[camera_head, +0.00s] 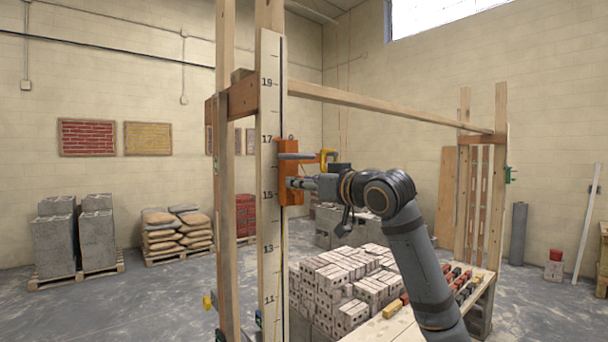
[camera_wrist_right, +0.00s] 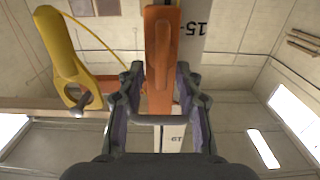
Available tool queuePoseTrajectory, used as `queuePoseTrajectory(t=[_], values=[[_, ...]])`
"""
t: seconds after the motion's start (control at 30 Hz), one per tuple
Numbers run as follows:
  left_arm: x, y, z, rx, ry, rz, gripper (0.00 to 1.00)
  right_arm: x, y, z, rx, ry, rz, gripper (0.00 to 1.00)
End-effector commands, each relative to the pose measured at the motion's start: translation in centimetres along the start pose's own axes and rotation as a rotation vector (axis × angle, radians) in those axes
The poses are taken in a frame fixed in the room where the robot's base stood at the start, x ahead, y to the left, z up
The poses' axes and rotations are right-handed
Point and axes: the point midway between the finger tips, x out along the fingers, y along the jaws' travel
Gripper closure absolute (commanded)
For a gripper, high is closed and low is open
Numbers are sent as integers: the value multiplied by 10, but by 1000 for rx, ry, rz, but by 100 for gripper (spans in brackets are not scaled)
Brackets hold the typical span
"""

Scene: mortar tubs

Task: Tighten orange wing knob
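An orange block (camera_head: 289,187) is mounted on the numbered wooden pole (camera_head: 271,120), between marks 15 and 17. In the right wrist view, a lighter orange elongated piece, which looks like the wing knob (camera_wrist_right: 159,40), lies lengthwise over the orange block (camera_wrist_right: 173,98). My right gripper (camera_head: 295,183) reaches the block from the right in the head view. In the right wrist view its two fingers (camera_wrist_right: 159,78) stand apart, one on each side of the orange parts, with visible gaps. I cannot tell whether the fingertips reach the knob's depth. My left gripper is not in view.
A yellow piece with a hole (camera_wrist_right: 62,55) is close beside the right fingers; in the head view it shows as a yellow hook (camera_head: 328,156) above the wrist. A wooden crossbar (camera_head: 390,108) spans above my right arm. Stacked bricks (camera_head: 335,280) stand below.

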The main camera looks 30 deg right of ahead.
Motion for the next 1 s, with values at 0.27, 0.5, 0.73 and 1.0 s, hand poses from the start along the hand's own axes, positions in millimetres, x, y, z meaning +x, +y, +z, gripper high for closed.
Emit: queuePoseTrajectory(t=[0.27,0.5,0.73,1.0], values=[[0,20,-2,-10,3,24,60,0,0,0,-1,1,0,76],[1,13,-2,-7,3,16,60,0,0,0,0,1,-1,100],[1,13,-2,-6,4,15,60,0,0,1,6,0,0,100],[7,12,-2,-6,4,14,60,0,2,2,102,1,-1,100]])
